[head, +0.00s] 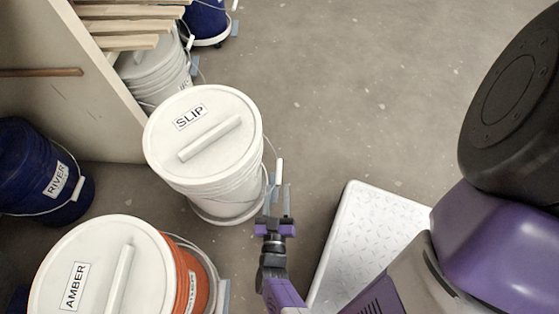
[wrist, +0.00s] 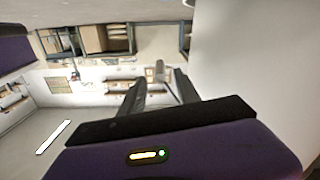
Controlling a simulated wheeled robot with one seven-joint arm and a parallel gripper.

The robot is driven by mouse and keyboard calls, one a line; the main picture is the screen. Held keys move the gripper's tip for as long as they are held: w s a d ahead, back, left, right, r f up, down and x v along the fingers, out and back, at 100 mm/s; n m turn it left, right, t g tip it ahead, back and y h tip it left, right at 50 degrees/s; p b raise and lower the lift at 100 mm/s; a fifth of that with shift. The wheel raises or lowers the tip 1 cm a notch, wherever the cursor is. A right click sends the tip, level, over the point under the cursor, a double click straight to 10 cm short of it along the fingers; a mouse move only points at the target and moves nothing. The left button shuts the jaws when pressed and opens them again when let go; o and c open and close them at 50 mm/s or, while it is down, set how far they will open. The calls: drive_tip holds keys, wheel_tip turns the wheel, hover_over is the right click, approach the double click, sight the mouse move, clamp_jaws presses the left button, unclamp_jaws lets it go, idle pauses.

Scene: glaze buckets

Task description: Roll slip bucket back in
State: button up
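The slip bucket (head: 205,140) is white, with a lid marked SLIP and a bar across the top. It stands upright on the floor, in front of the shelf unit, on what looks like a round white base (head: 228,219). Its wire bail has a pale grip (head: 279,171) hanging on the right side. My gripper (head: 275,208) is low beside that side, close to the grip. Contact cannot be told. A plain white surface, likely the bucket, fills the right.
An orange bucket with a white AMBER lid (head: 98,270) stands close at lower left. A blue RIVER bucket (head: 45,175) is left, past a shelf panel (head: 80,100). A white bucket (head: 155,70) sits behind, under wooden slats (head: 125,27).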

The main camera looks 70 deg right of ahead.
sight(278, 169)
drive_tip(key=shift+b+x, duration=0.6)
drive_tip(key=shift+x, duration=3.4)
clamp_jaws()
drive_tip(key=shift+w, duration=0.1)
